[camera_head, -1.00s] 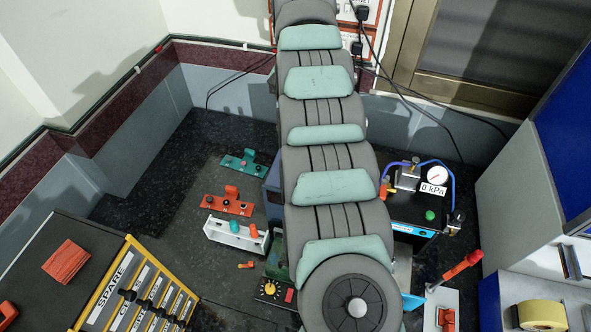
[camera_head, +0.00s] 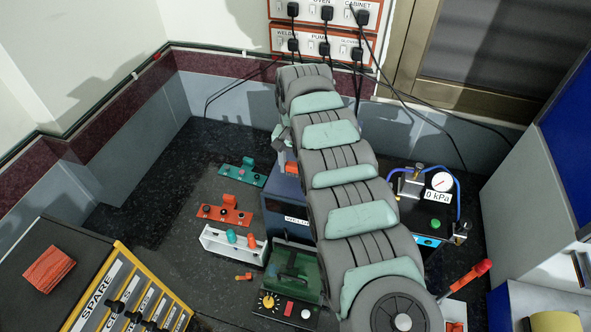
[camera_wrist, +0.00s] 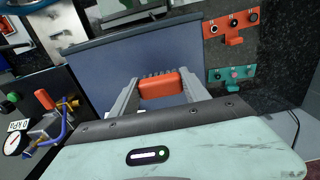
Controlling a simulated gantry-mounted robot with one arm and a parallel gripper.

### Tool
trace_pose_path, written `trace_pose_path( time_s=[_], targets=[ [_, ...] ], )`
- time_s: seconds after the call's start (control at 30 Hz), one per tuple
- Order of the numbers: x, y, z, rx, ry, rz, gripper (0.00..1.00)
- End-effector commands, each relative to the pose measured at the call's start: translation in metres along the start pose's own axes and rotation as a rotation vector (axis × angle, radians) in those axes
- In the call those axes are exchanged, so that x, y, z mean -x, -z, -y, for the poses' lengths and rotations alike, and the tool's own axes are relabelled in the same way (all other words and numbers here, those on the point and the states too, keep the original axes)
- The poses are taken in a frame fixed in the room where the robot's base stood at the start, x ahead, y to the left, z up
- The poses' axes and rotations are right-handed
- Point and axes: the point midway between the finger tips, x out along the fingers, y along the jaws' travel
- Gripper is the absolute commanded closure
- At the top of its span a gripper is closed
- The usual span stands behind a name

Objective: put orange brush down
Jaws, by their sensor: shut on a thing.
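The orange brush (camera_wrist: 162,86) is between the two grey fingers of my gripper (camera_wrist: 160,79) in the wrist view. Its dark bristles show along its far edge. The gripper is shut on it. Beyond the brush is the blue-grey side of the welder box (camera_wrist: 98,65). In the head view my arm hides most of the gripper, and a bit of orange (camera_head: 291,168) shows beside the arm above the welder box (camera_head: 284,197).
A teal plate (camera_head: 242,176), a red plate (camera_head: 222,214) and a white rack (camera_head: 222,245) lie left of the welder. A green-topped device (camera_head: 296,270) stands in front. The pump with its gauge (camera_head: 442,181) is at right. Dark bench on the left is clear.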

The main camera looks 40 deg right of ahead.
Motion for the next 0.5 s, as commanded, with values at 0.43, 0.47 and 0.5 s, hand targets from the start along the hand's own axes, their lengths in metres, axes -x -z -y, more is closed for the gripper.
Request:
trace_pose_path(
  time_s=[0.43, 0.47, 0.5],
  targets=[
    [-0.019, 0.001, 0.001, 0.001, 0.001, -0.003, 0.78],
    [-0.020, 0.000, 0.001, 0.001, 0.000, -0.002, 0.78],
    [-0.022, 0.000, 0.001, 0.001, 0.000, -0.002, 0.78]
  ],
)
